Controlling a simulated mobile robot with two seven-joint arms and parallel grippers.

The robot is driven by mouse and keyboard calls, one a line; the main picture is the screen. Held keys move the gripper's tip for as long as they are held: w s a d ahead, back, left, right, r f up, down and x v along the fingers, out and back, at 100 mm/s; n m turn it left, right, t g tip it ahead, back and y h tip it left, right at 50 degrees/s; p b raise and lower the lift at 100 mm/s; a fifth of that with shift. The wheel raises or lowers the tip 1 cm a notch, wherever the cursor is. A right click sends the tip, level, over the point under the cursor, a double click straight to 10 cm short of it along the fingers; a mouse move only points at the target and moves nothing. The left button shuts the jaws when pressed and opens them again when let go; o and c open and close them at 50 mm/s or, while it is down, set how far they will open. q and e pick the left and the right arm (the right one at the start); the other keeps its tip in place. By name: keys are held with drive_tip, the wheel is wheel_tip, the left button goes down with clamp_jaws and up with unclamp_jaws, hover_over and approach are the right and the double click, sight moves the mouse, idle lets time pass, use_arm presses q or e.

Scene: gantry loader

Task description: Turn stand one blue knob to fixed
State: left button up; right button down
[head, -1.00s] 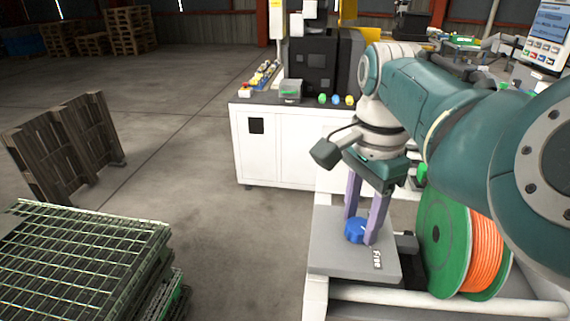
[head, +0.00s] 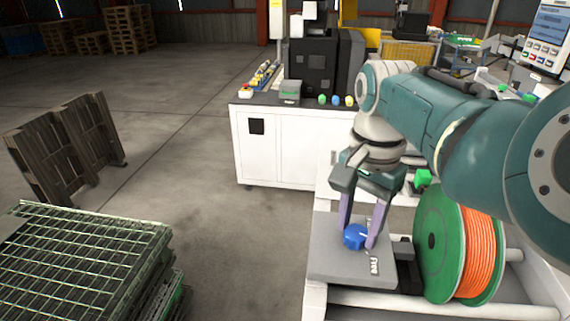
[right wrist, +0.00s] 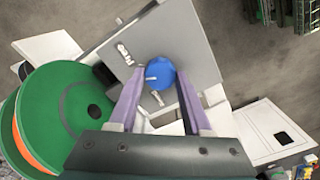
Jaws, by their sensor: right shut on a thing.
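The blue knob (head: 354,237) sits on a grey plate (head: 325,262) of a white stand, low in the middle of the head view. It also shows in the right wrist view (right wrist: 160,73) with a small white mark at its edge. My right gripper (head: 358,234) points down with its two lilac fingers on either side of the knob, shut on it. A white label reading "Free" (head: 374,265) lies on the plate near the knob; another white label (right wrist: 125,55) shows in the wrist view, too small to read. My left gripper is not in view.
A green reel (head: 432,242) with orange cable (head: 480,255) stands close right of the plate. A white cabinet (head: 282,148) with coloured buttons is behind. A green mesh stack (head: 80,255) and wooden pallets (head: 65,150) stand left. The floor between is clear.

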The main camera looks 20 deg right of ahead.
drive_tip(key=n+p, duration=0.1)
drive_tip(key=n, duration=0.2)
drive_tip(key=shift+r+n, duration=0.1)
drive_tip(key=shift+n, duration=0.3)
drive_tip(key=n+p, duration=0.1)
drive_tip(key=n, duration=0.2)
drive_tip(key=shift+n, duration=0.3)
drive_tip(key=n, duration=0.3)
drive_tip(key=shift+n+p, duration=0.3)
drive_tip(key=shift+p, duration=0.05)
drive_tip(key=shift+w+a+n, duration=0.1)
drive_tip(key=shift+n, duration=1.3)
drive_tip(key=shift+c, duration=1.7)
unclamp_jaws()
